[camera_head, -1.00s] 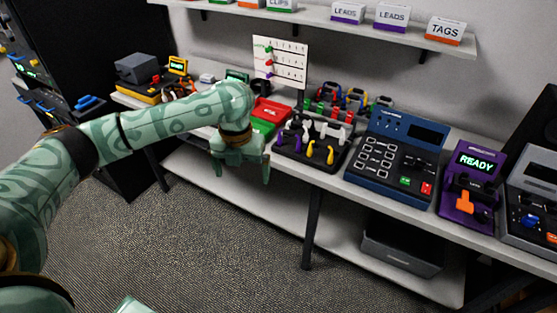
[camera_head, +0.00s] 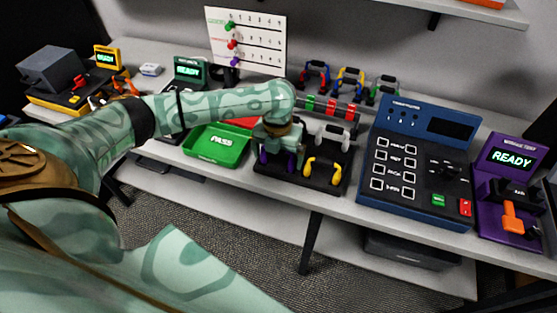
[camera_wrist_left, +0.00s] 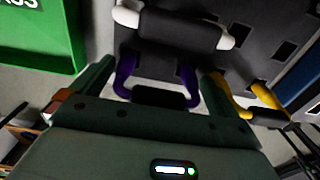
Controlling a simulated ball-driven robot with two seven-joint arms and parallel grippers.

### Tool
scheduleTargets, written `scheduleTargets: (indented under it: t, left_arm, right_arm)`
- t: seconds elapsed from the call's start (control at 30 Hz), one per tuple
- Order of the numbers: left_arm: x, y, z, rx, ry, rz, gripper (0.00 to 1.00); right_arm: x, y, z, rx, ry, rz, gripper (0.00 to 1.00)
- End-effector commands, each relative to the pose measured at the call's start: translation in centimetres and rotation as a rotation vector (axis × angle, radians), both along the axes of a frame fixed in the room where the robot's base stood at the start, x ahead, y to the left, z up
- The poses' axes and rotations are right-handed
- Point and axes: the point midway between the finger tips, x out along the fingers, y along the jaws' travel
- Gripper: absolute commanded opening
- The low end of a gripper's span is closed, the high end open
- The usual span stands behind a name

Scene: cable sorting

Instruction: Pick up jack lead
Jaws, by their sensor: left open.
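A black tray (camera_head: 322,183) on the bench holds several leads. One has purple ends (camera_wrist_left: 188,76) and a black middle. One has white ends (camera_wrist_left: 183,30) and one has yellow ends (camera_head: 311,167). No label shows which is the jack lead. My left gripper (camera_head: 280,158) is over the tray's left part, fingers down. In the left wrist view my left gripper (camera_wrist_left: 155,80) is open, its fingers on either side of the purple lead. I cannot tell whether they touch it. In the head view the gripper hides part of that lead.
A green PASS tray (camera_head: 215,148) stands just left of the black tray. A blue tester (camera_head: 415,165) stands to its right, then a purple READY unit (camera_head: 505,190). A rack with coloured clips (camera_head: 331,107) stands behind. The bench's front edge is close to the tray.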

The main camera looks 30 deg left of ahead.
Motion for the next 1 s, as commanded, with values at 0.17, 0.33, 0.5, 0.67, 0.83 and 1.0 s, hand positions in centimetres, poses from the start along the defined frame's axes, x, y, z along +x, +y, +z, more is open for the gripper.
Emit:
scheduleTargets:
  t: [0.17,0.33,0.5,0.67,0.83,1.0]
  left_arm:
    - [0.1,0.0,-0.3,-0.001,-0.002,0.001,1.0]
    - [0.1,0.0,-0.3,-0.001,-0.002,0.001,0.69]
    - [0.1,0.0,-0.3,0.0,-0.003,0.001,0.65]
    - [0.1,0.0,-0.1,0.0,-0.003,0.001,0.65]
    - [0.1,0.0,1.2,0.0,-0.004,0.001,0.65]
    - [-0.3,-0.5,4.2,-0.001,-0.005,0.0,0.65]
  right_arm:
    - [-0.3,-0.5,-0.1,-0.007,0.004,0.001,0.36]
    - [-0.2,-0.3,-0.1,-0.004,0.004,0.001,0.36]
    - [-0.2,0.3,-0.1,0.004,0.003,-0.001,0.36]
    - [-0.1,0.9,0.0,0.011,0.002,-0.001,0.36]
    - [0.1,0.9,0.5,0.012,-0.003,0.0,0.36]
    - [0.5,0.6,1.9,0.009,-0.01,0.001,0.36]
